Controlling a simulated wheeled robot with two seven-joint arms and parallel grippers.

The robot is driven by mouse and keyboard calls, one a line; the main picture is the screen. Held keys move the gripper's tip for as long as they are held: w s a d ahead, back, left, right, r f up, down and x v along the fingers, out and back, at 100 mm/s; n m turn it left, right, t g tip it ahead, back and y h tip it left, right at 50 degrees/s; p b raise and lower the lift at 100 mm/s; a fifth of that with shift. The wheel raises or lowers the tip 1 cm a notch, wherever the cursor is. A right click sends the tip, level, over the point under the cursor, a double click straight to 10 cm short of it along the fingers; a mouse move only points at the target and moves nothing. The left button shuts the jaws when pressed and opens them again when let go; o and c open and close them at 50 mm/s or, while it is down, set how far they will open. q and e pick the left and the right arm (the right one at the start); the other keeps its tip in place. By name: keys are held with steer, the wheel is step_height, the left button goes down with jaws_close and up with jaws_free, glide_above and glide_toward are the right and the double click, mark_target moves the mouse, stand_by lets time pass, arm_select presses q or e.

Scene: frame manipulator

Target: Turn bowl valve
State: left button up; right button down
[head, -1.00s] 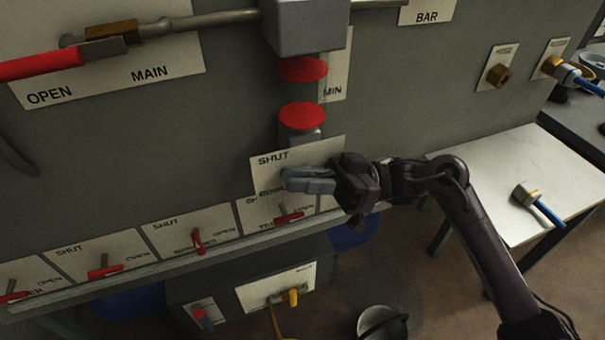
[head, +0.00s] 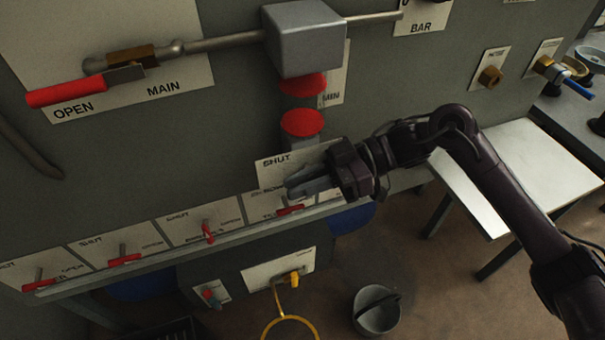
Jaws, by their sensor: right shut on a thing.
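My right gripper (head: 300,187) is at the panel, in front of the white plate marked SHUT (head: 277,162). Its grey fingers point left and are closed on a valve handle, which they hide almost wholly. I cannot read a bowl label on this plate; the gripper covers much of it. Below it, a row of plates carries small red-handled valves, one just below the gripper (head: 290,211), one further left (head: 208,233) and another beyond it (head: 123,260). My left gripper is not in view.
Two red discs (head: 302,123) under a grey box (head: 305,40) stick out just above the gripper. A long red lever (head: 65,94) is at upper left. A white table (head: 520,165) is at right; a bucket (head: 377,312) stands on the floor.

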stand_by(0.3)
steer(key=c, duration=1.7)
jaws_free()
